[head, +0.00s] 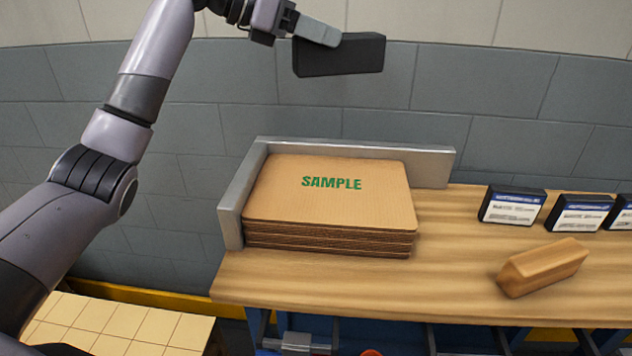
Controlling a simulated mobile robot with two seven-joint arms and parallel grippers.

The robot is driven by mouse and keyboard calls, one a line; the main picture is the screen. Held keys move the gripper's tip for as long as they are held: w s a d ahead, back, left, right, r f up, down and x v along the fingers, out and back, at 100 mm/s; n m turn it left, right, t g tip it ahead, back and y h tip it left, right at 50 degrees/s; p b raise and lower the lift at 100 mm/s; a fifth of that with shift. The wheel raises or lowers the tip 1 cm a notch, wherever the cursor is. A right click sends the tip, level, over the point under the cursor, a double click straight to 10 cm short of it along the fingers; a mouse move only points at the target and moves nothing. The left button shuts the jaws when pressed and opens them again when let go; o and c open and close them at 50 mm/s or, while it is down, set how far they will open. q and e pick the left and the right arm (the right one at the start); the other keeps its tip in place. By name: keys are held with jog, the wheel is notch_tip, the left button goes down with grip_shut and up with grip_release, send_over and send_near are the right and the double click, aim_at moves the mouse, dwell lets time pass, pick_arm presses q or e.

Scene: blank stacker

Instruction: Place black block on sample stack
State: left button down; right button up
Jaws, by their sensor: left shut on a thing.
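A black block (350,57) is held in the air at the top of the head view. My left gripper (318,32) is shut on its left part; a light grey finger shows in front of the block. The sample stack (330,205) is a pile of brown cardboard sheets with green SAMPLE lettering on top. It sits on the wooden bench inside a grey metal corner guide (228,215). The block is well above the stack, apart from it. My right gripper is not in view.
Several black boxes with white and blue labels, one here (513,205), stand at the right of the bench (440,290). A tan wooden block (543,267) lies in front of them. The guide's raised walls border the stack's left and back. A grey block wall stands behind.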

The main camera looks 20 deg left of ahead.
pick_arm(q)
jog(key=shift+a, duration=0.1)
notch_tip(320, 180, down, 20)
jog(key=shift+r+b, duration=0.1)
jog(key=shift+b, duration=0.75)
jog(key=shift+c, duration=2.4)
grip_release()
jog(key=shift+a, duration=0.1)
jog(key=v, duration=1.2)
